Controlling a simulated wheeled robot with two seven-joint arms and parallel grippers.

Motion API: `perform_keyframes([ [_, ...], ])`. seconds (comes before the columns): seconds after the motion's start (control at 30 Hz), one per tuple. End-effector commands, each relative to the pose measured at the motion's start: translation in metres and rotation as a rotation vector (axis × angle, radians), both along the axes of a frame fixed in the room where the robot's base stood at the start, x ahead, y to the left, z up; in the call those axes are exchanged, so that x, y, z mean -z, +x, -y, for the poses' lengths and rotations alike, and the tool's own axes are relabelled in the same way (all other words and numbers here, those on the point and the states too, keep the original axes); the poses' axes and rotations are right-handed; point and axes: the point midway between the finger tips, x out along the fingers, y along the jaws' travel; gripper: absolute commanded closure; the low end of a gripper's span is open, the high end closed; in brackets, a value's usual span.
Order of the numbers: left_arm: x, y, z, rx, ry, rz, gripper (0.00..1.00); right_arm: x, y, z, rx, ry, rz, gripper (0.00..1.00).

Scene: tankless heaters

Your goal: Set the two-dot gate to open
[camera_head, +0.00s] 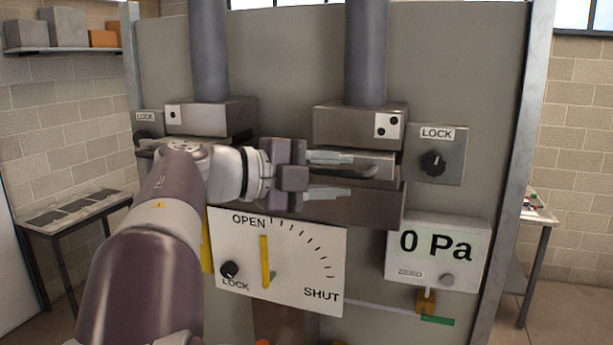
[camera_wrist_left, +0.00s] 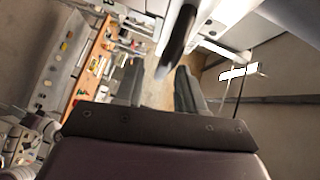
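The two-dot gate (camera_head: 340,122) is a brown block on a grey pipe at upper right, with a white two-dot plate (camera_head: 388,125). Below it is a slot with a lighter slide and a dark bar handle (camera_head: 372,168). My left gripper (camera_head: 350,174) is in front of this slot, its fingers spread above and below the handle. In the left wrist view the fingers (camera_wrist_left: 158,92) are apart, and a dark curved bar (camera_wrist_left: 180,45) shows beyond and between them. I cannot tell whether they touch it. A LOCK knob (camera_head: 433,163) is right of the gate. My right gripper is out of view.
A one-dot gate (camera_head: 210,115) stands at left, partly behind my left arm. Below are an OPEN/SHUT dial (camera_head: 305,255) with a yellow pointer and its own LOCK knob, and a display (camera_head: 437,250) reading 0 Pa. Side tables (camera_head: 75,212) stand at both edges.

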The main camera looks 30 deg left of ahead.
Motion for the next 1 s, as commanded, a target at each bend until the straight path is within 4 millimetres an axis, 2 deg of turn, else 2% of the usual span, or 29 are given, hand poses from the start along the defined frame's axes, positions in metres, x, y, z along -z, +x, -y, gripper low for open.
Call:
perform_keyframes([
  [0.3,-0.005,-0.061,-0.039,-0.008,0.002,0.0,0.61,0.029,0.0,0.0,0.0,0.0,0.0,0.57],
  [0.5,-0.013,-0.093,-0.058,-0.003,0.0,-0.001,0.61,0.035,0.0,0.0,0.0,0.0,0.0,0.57],
  [0.63,-0.016,-0.1,-0.062,-0.001,0.002,-0.001,0.61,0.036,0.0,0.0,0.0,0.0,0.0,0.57],
  [0.87,-0.017,-0.101,-0.061,0.001,0.001,-0.002,0.61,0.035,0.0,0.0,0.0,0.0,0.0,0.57],
  [0.93,-0.005,-0.1,-0.061,0.003,0.0,-0.002,0.61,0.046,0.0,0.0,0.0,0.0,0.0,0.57],
  [0.97,0.007,-0.1,-0.06,0.006,-0.001,-0.001,0.61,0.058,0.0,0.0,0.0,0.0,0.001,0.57],
  [1.0,0.026,-0.099,-0.059,0.013,-0.003,0.003,0.61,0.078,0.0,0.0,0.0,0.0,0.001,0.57],
])
